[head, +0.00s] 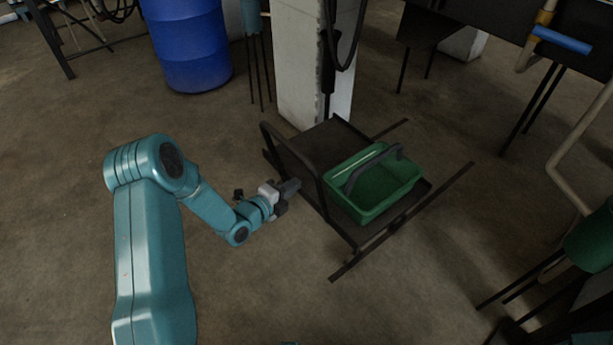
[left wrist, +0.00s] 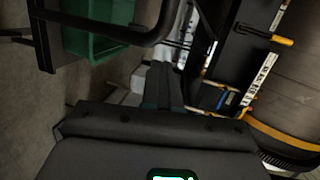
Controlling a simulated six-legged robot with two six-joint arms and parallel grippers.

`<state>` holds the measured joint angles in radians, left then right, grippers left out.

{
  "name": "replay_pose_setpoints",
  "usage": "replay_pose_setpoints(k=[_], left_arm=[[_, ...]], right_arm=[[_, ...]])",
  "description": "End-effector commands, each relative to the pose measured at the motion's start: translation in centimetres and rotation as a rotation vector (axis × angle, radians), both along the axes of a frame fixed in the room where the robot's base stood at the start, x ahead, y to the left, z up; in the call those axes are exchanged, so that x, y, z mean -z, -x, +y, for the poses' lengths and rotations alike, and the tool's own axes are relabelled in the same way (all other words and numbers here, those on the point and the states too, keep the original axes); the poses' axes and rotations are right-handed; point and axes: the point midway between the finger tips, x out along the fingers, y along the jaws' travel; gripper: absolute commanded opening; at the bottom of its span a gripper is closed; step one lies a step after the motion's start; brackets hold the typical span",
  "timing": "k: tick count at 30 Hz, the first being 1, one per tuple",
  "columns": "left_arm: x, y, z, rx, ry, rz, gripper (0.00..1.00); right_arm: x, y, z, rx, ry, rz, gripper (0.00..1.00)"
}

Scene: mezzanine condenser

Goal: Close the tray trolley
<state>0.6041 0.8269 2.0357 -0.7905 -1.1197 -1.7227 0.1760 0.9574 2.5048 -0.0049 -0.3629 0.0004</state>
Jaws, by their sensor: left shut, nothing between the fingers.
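The tray trolley is a low dark frame with a flat tray (head: 328,138) and two long rails (head: 447,187) that stick out past the tray on the right. A dark hooped handle (head: 291,153) rises at its left side. A green caddy (head: 371,205) with a dark handle sits on the tray. My left gripper (head: 294,187) is shut and empty, right beside the hoop on its left; I cannot tell if they touch. The left wrist view shows the shut fingers (left wrist: 162,85), a dark bar (left wrist: 105,32) and part of the green caddy (left wrist: 92,45). My right gripper is out of view.
A white pillar (head: 300,65) with a black hose stands close behind the trolley. A blue barrel (head: 188,45) stands at the back left. Dark tables and pale pipes line the right.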

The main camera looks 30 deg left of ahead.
Motion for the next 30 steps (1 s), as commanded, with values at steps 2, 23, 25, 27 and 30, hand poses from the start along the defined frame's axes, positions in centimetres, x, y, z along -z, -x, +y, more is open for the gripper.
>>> replay_pose_setpoints(k=[2, 23, 25, 27, 30], left_arm=[[0.4, -1.7, -0.4, 0.003, -0.001, -0.002, 0.0], [1.1, -6.1, -1.1, 0.001, 0.001, 0.0, 0.0], [1.1, -6.2, -1.1, 0.001, 0.001, 0.0, 0.0], [1.2, -6.4, -1.3, 0.002, 0.001, -0.001, 0.0], [1.4, -7.1, -1.6, 0.003, -0.001, -0.002, 0.0]], right_arm=[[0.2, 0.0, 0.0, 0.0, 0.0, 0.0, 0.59], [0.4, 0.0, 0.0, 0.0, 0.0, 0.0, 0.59], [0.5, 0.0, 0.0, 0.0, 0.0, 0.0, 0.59], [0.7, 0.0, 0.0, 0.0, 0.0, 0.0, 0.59], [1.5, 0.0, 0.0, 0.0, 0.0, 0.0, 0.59]])
